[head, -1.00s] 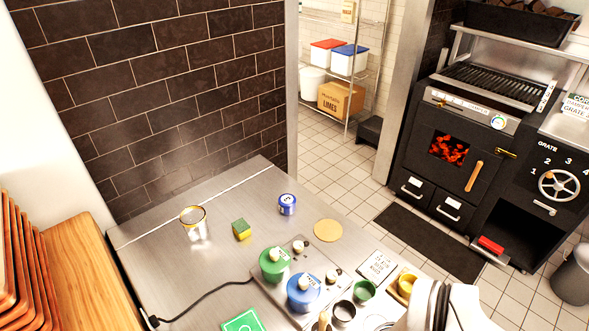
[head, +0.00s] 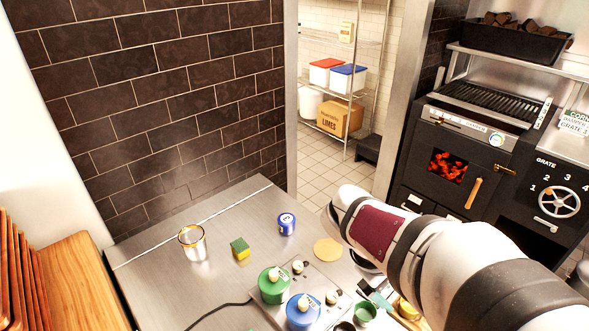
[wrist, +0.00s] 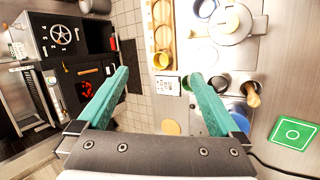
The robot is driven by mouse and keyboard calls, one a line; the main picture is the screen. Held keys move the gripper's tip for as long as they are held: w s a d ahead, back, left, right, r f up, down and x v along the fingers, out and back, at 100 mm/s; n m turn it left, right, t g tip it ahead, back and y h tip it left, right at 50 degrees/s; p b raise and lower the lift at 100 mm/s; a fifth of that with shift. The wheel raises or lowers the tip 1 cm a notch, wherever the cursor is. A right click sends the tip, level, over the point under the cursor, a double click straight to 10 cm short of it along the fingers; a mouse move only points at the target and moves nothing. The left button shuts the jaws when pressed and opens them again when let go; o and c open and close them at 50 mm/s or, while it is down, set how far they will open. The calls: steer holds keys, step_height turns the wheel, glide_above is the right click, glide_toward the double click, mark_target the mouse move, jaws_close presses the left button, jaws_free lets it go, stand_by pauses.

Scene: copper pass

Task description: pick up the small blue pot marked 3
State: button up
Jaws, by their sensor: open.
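A small blue pot (head: 287,223) with a white mark stands upright on the steel counter (head: 215,290), between the sponge and the tan disc; its mark is too small to read. A larger lidded blue pot (head: 303,313) stands on the hot plate beside a lidded green pot (head: 273,286). My gripper (wrist: 160,72) is open and empty, its two teal fingers wide apart in the wrist view. In the head view my arm largely hides it, right of the hot plate. The small blue pot is not visible in the wrist view.
A metal tin (head: 193,244), a yellow-green sponge (head: 240,248) and a tan disc (head: 328,251) lie near the small blue pot. A card (wrist: 168,85) and several cups are below my gripper. A green card (wrist: 293,133) lies aside. The counter's left side is fairly clear.

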steer(key=w+a+f+n+t+h, duration=0.1)
steer(key=w+a+n+t+h, duration=0.15)
steer(key=w+n, duration=0.7)
steer(key=n+t+y, duration=0.6)
steer(key=n+t, duration=0.3)
steer(key=n, duration=0.9)
glide_above(284, 225)
steer(key=s, duration=0.2)
step_height(284, 225, down, 13)
steer(key=f, duration=0.7)
steer(key=shift+s+a, duration=0.25)
steer(key=shift+a, duration=0.05)
steer(key=x, duration=0.3)
steer(key=shift+r, duration=0.15)
steer(key=shift+c, duration=0.3)
steer(key=c, duration=1.5)
